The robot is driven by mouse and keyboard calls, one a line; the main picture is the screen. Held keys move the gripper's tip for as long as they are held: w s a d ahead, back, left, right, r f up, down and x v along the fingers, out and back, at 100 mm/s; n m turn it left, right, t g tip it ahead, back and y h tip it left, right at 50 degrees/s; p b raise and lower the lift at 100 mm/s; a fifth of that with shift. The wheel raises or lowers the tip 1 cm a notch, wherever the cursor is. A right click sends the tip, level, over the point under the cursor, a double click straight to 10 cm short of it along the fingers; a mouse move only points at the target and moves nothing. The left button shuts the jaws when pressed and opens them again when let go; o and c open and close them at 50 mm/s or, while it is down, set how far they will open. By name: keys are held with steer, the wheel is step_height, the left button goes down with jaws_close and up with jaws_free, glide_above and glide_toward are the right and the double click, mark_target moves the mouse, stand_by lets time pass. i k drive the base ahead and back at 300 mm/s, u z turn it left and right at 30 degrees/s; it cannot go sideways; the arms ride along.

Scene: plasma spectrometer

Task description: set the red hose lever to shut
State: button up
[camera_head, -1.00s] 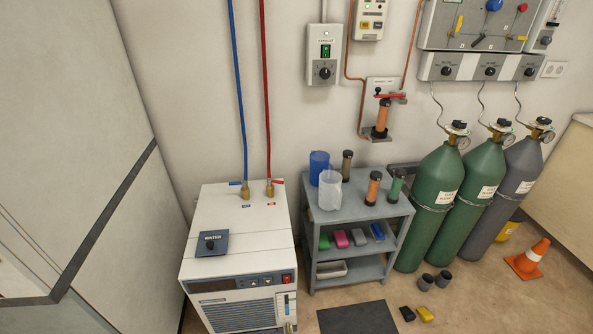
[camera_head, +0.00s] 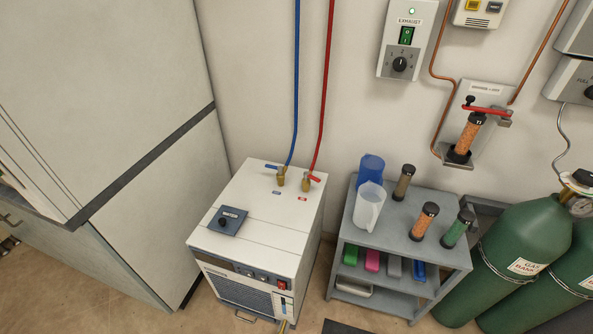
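The white chiller unit (camera_head: 268,215) stands on the floor against the wall. Two brass valves sit at the back of its top. The red hose (camera_head: 324,85) runs down the wall to the right valve (camera_head: 306,184), which carries the small red hose lever (camera_head: 315,178). The lever lies across the hose's lower end; its exact angle is too small to tell. The blue hose (camera_head: 296,85) meets the left valve (camera_head: 281,177), with a blue lever (camera_head: 269,166) reaching left. My gripper is not in view.
A grey shelf cart (camera_head: 400,238) with jugs and cylinders stands right of the chiller, with green gas bottles (camera_head: 523,252) beyond it. A tall pale cabinet (camera_head: 100,85) stands to the left. Open floor (camera_head: 225,312) shows in front of the chiller.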

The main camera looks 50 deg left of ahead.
mark_target(306, 174)
steer(key=u, duration=0.9)
steer(key=i, duration=0.85)
steer(key=u, duration=0.95)
